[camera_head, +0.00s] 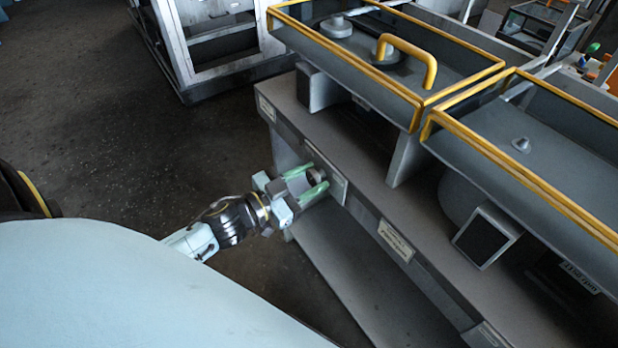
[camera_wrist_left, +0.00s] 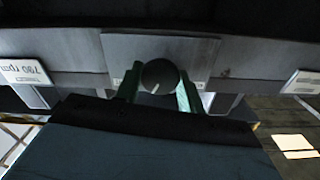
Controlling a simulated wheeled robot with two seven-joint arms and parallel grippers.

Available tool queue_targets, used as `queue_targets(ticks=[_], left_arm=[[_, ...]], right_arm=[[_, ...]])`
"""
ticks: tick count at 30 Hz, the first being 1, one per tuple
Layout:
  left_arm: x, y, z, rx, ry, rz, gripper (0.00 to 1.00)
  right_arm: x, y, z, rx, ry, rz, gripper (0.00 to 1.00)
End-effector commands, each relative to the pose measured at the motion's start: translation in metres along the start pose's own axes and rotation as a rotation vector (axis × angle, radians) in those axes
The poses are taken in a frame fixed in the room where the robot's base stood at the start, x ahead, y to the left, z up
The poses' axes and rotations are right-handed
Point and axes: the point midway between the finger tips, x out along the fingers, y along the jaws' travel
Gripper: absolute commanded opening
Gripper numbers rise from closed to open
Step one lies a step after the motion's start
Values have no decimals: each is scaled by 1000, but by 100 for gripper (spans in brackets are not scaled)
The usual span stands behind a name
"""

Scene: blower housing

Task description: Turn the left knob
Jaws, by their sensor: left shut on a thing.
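The left knob (camera_wrist_left: 158,77) is round and dark with a pale pointer line, on a grey plate on the front of the housing. It also shows in the head view (camera_head: 314,176), small and partly hidden by the fingers. My left gripper (camera_head: 312,187) reaches the plate, with one green finger on each side of the knob. In the left wrist view its fingers (camera_wrist_left: 157,92) flank the knob and are shut on it. In that view the pointer line slants down to the left. My right gripper is in neither view.
The housing front (camera_head: 352,205) carries labels, including a plate (camera_head: 396,241) right of the knob. Above it are grey trays with yellow rims (camera_head: 470,135) and a yellow handle (camera_head: 410,58). A white-framed rack (camera_head: 215,40) stands behind. The dark floor (camera_head: 90,130) at left is clear.

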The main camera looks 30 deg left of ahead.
Motion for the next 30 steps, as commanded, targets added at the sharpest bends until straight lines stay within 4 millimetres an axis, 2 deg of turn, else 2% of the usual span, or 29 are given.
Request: queue_targets(ticks=[4,18,30], left_arm=[[0,0,-1,61,0,0,16],[0,0,-2,462,1,-1,16],[0,1,-1,807,2,-1,16]], right_arm=[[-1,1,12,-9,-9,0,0],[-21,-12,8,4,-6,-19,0],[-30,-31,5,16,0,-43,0]])
